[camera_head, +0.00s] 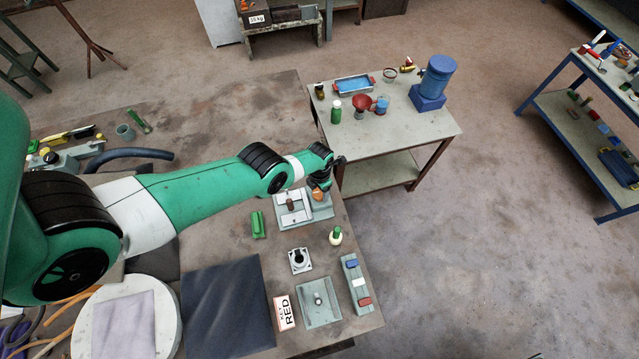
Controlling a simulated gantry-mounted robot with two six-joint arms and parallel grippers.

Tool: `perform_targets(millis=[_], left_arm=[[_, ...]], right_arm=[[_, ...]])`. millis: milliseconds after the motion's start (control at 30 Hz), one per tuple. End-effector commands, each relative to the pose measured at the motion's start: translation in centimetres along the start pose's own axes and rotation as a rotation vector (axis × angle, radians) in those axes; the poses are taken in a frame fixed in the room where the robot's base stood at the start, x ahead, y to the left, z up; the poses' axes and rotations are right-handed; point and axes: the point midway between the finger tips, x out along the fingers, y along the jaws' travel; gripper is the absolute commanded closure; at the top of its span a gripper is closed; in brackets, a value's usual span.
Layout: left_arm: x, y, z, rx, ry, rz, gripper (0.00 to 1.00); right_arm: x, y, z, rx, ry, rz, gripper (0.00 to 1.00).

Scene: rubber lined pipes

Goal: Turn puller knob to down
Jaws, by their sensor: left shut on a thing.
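My left arm reaches in from the left across the workbench. Its gripper (319,190) points down at the right part of a small pale grey fixture (292,217) near the bench's right edge. The gripper is shut on a knob there, which I take to be the puller knob; the fingers and wrist mostly hide it, so its turn position cannot be read. A brown knob-like piece (290,205) stands on the left part of the fixture, apart from the gripper. My right gripper is not in view.
A side table (420,125) with a blue container (437,77) stands behind.

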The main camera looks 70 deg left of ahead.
Motion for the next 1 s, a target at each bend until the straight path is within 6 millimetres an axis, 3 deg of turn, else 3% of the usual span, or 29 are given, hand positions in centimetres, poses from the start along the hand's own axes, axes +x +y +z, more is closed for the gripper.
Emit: perform_targets(millis=[733,767,900,1000], left_arm=[[0.04,-0.01,-0.01,-0.098,0.000,0.000,0.87],[0.04,-0.01,-0.01,-0.097,0.000,0.000,0.27],[0.03,-0.01,-0.01,-0.097,0.000,0.000,0.02],[0.02,-0.01,-0.01,-0.097,0.000,0.000,0.01]], right_arm=[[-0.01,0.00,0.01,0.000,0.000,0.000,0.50],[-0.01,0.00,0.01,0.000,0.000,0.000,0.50],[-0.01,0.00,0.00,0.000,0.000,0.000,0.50],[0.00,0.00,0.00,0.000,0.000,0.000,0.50]])
